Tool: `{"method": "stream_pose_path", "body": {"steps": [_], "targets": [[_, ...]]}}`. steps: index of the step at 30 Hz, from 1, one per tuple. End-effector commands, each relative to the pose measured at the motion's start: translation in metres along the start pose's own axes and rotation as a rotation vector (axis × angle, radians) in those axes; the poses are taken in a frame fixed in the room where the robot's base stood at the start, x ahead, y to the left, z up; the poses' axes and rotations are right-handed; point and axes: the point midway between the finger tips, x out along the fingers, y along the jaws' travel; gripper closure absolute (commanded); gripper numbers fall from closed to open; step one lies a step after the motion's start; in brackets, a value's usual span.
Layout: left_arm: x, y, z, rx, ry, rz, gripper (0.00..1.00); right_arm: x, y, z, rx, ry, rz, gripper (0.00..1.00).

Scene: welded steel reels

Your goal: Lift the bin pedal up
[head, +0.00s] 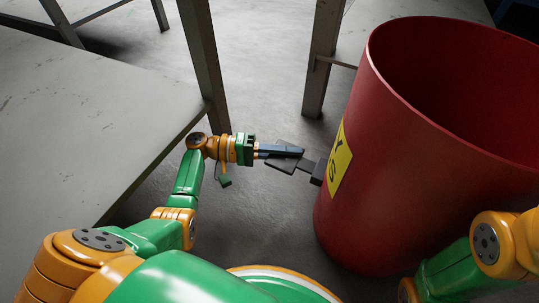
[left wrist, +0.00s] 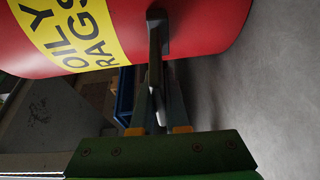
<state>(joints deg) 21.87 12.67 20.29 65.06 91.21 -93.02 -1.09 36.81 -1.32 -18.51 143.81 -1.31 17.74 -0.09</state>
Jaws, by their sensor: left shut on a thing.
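The red bin (head: 410,150) stands on the floor at the right of the head view, its top open and its inside dark. Its yellow label (head: 340,162) reads "OILY RAGS" in the left wrist view (left wrist: 72,35). The dark pedal (head: 308,166) sticks out from the bin's lower side toward the left. It also shows in the left wrist view (left wrist: 155,62). My left gripper (head: 290,151) is shut on the pedal's outer plate, and its fingers hide part of it. My right gripper is out of view; only part of my right arm shows at the lower right.
A grey table (head: 90,120) fills the left side, with a metal leg (head: 204,60) behind my left arm. Another table leg (head: 323,60) stands behind the bin. The concrete floor (head: 262,80) between them is clear. A blue object (left wrist: 124,95) shows in the left wrist view.

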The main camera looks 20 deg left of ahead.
Motion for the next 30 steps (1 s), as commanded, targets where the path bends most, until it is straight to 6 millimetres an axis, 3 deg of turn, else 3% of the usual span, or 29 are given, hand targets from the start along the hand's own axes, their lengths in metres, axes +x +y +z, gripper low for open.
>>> {"method": "stream_pose_path", "body": {"steps": [1,4,14,30], "targets": [[0.000,0.000,-0.001,0.000,0.003,-0.001,0.85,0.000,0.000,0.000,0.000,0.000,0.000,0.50],[0.000,0.000,-0.001,0.000,0.003,0.000,0.58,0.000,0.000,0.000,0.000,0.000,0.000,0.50],[-0.003,0.000,0.000,-0.001,0.002,0.000,0.57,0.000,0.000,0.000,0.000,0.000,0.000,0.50],[-0.062,-0.001,0.000,-0.002,0.002,0.000,0.57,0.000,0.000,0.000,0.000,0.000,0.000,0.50]]}}
